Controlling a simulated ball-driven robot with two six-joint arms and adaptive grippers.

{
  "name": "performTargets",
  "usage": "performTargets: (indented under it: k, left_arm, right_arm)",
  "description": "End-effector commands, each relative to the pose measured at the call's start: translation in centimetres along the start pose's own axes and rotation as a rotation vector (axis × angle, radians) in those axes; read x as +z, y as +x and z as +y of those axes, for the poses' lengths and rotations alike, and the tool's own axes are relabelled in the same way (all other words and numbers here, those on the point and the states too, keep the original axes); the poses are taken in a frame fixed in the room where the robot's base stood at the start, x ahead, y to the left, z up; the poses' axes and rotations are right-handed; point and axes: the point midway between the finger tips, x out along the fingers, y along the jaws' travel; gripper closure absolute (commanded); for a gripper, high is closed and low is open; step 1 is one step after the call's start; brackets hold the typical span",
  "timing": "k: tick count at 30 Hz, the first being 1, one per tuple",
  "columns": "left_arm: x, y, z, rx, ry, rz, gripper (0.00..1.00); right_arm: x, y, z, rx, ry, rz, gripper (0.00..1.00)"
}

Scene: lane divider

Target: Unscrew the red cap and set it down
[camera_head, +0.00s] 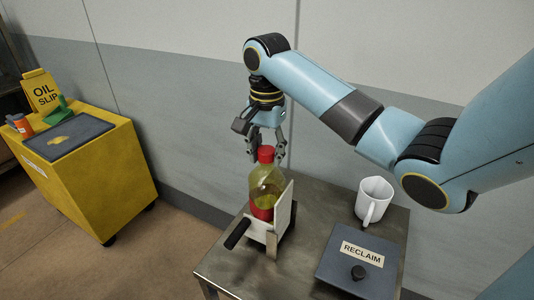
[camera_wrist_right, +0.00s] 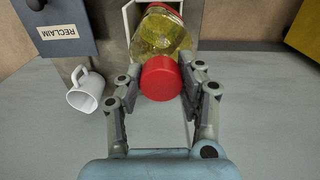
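The red cap (camera_head: 266,154) sits on top of a clear bottle (camera_head: 264,186) of yellow-green liquid, which stands upright in a pale holder (camera_head: 284,212) on a metal table. The cap (camera_wrist_right: 161,78) faces the camera in the right wrist view, with the bottle (camera_wrist_right: 160,38) behind it. My right gripper (camera_head: 267,150) points down over the bottle from above. Its fingers (camera_wrist_right: 161,82) are spread, one on each side of the cap, with little space between; I cannot tell whether they touch it. My left gripper is not in view.
A white mug (camera_head: 374,199) stands on the table (camera_head: 224,262) to the right of the bottle. A dark RECLAIM box (camera_head: 352,272) with a knob lies in front of it. A black handle (camera_head: 237,233) sticks out left of the holder. A yellow cart (camera_head: 100,180) stands at the left.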

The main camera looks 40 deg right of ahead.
Motion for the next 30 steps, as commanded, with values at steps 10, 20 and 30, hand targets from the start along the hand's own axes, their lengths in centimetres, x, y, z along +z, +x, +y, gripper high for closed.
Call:
performTargets:
  k: [10, 20, 30]
  left_arm:
    - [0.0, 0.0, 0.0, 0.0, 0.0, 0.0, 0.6]
    - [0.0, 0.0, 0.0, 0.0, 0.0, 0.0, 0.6]
    - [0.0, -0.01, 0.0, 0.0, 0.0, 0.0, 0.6]
  right_arm:
    - [-0.03, -0.04, -0.04, -0.001, -0.289, 0.0, 0.96]
    - [-0.05, -0.12, -0.08, 0.0, -0.905, 0.0, 0.96]
    - [-0.05, -0.16, -0.12, -0.001, -1.052, 0.001, 0.96]
